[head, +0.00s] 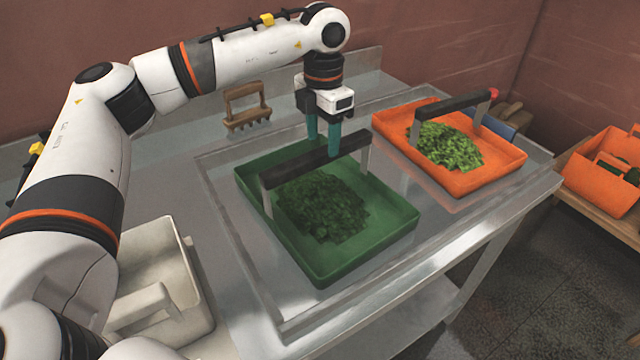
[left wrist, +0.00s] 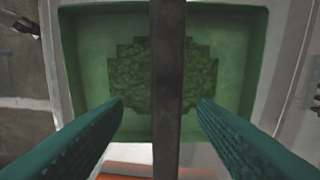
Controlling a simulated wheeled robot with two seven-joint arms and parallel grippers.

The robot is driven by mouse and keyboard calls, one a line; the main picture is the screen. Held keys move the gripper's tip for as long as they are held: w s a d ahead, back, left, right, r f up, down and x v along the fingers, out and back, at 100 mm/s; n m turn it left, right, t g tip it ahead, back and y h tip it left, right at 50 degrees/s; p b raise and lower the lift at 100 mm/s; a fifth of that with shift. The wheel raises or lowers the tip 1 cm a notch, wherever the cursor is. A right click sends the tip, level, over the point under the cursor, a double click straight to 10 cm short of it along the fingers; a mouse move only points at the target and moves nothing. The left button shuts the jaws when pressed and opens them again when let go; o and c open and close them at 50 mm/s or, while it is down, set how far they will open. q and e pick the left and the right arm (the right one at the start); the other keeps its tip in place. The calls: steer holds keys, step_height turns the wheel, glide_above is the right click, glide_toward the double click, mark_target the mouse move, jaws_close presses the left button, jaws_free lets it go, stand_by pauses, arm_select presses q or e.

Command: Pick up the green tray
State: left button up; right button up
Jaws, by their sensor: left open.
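The green tray (head: 378,225) sits on the metal table and holds a heap of dark green leaves (head: 320,205). A dark bar handle (head: 290,170) on grey posts spans it. My left gripper (head: 323,137) points down at the handle's far right part. In the left wrist view, my left gripper (left wrist: 160,108) is open, with one teal finger on each side of the handle bar (left wrist: 169,60). The green tray (left wrist: 85,50) lies below the fingers. Whether the fingers touch the bar is hard to tell. My right gripper is not in view.
An orange tray (head: 505,160) with green leaves and its own handle stands close on the right. A cream bin (head: 190,290) is at the lower left. An orange crate (head: 600,190) is at far right.

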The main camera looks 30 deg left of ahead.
mark_target(320, 150)
arm_select(q)
steer(key=shift+f, duration=0.45)
steer(key=shift+w+f, duration=0.15)
steer(key=shift+f, duration=0.1)
steer(key=f, duration=0.1)
steer(key=f+p, duration=0.1)
steer(key=f, duration=0.2)
steer(key=shift+a+f+p, duration=0.2)
steer(key=shift+a+p, duration=0.15)
steer(key=shift+f, duration=0.35)
steer(key=shift+c, duration=0.4)
steer(key=c, duration=0.9)
jaws_close()
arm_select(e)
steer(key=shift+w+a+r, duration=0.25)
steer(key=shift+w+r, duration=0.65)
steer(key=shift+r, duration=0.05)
arm_select(q)
steer(key=shift+r, duration=0.1)
